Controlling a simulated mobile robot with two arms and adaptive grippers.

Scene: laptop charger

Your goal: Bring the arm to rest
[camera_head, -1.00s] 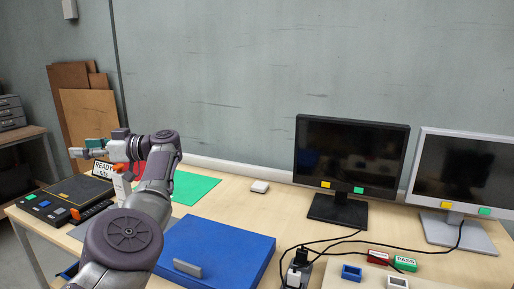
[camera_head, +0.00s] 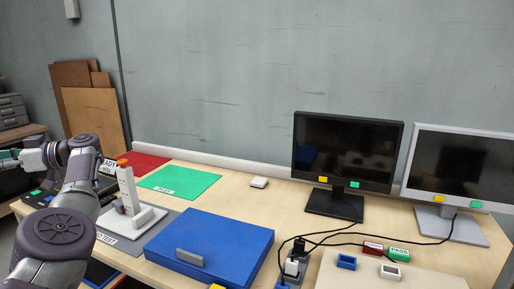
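My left arm (camera_head: 62,215) comes in from the left and folds toward the left edge. Its gripper (camera_head: 8,158) is partly cut off at that edge, beyond the table's left side, and its fingers are too unclear to read. My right arm and gripper do not show. A white upright stand with an orange top (camera_head: 127,188) is on a grey mat (camera_head: 122,250) to the right of my arm. A blue case with a grey handle (camera_head: 215,238) lies in front of the wall, near the table's middle.
A green mat (camera_head: 178,182) and a red mat (camera_head: 137,164) lie behind the stand. A black monitor (camera_head: 345,152) and a white monitor (camera_head: 462,165) stand right. Black cables run to a plug block (camera_head: 291,266).

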